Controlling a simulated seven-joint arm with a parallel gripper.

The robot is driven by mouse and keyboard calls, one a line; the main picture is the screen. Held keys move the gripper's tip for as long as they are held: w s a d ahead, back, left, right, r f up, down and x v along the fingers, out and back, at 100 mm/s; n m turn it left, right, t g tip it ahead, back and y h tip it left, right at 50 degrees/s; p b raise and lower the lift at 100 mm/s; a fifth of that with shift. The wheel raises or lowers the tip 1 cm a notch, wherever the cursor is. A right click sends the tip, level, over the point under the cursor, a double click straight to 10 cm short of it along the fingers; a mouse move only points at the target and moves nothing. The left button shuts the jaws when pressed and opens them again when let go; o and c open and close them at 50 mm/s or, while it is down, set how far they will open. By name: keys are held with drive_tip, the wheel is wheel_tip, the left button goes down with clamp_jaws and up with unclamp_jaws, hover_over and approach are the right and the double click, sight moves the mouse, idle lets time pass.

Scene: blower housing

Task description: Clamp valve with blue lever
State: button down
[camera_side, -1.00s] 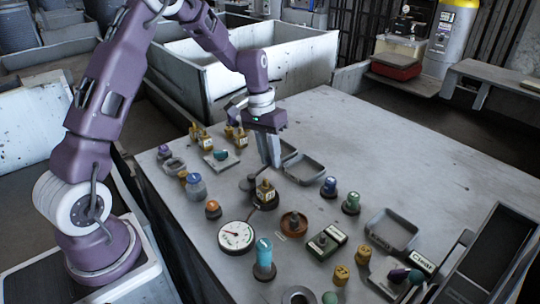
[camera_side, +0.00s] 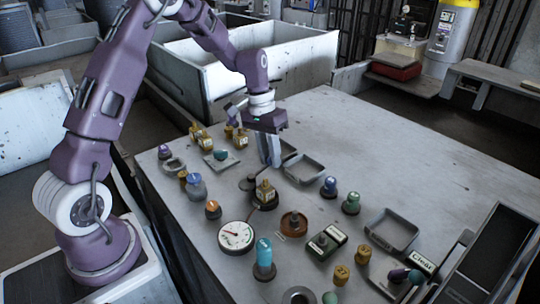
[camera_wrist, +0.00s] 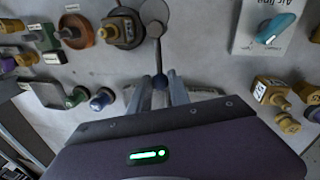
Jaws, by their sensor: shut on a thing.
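My gripper (camera_side: 270,162) points down at the tabletop, left of a shallow grey tray. In the wrist view its fingers (camera_wrist: 161,84) are shut on a small dark-blue ball knob (camera_wrist: 160,82). A thin grey rod runs from the knob to grey round discs (camera_wrist: 155,12). In the side view the fingers hide the knob, and a dark grey disc (camera_side: 248,184) shows just below them. A separate teal lever (camera_side: 221,154) sits on a pale plate left of the gripper. The wrist view shows this teal lever (camera_wrist: 275,28) on a plate lettered "Air line", apart from the fingers.
Shallow grey trays (camera_side: 304,168) lie right of the gripper. Brass fittings (camera_side: 240,142) stand behind left. A boxy brass part (camera_side: 265,192), a white dial gauge (camera_side: 236,236) and a blue cylinder (camera_side: 264,256) stand nearer the front. The far right tabletop is clear.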

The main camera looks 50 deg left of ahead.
drive_tip(key=a+n, duration=0.1)
drive_tip(key=n, duration=0.1)
drive_tip(key=s+a+n, duration=0.1)
drive_tip(key=n, duration=0.1)
drive_tip(key=shift+a+t, duration=0.2)
drive_tip(key=shift+t, duration=0.2)
drive_tip(key=a+n, duration=0.1)
drive_tip(key=n, duration=0.1)
drive_tip(key=s+n, duration=0.1)
drive_tip(key=n, duration=0.1)
drive_tip(key=shift+s+a+t+y, duration=0.1)
drive_tip(key=shift+a+t+y, duration=0.2)
drive_tip(key=shift+a+y, duration=0.1)
drive_tip(key=s+n, duration=0.1)
drive_tip(key=a+n, duration=0.1)
drive_tip(key=n, duration=0.1)
drive_tip(key=shift+s+n+y, duration=0.3)
drive_tip(key=shift+s, duration=0.05)
drive_tip(key=shift+s+a+n+y, duration=0.2)
drive_tip(key=shift+s+n, duration=0.45)
drive_tip(key=shift+n, duration=0.45)
drive_tip(key=shift+s+a+n+y, duration=0.1)
drive_tip(key=shift+s+n+y, duration=0.1)
drive_tip(key=shift+s+n, duration=0.65)
drive_tip(key=shift+w+n, duration=0.2)
drive_tip(key=shift+n, duration=0.15)
drive_tip(key=c, duration=1.2)
unclamp_jaws()
drive_tip(key=shift+r, duration=0.15)
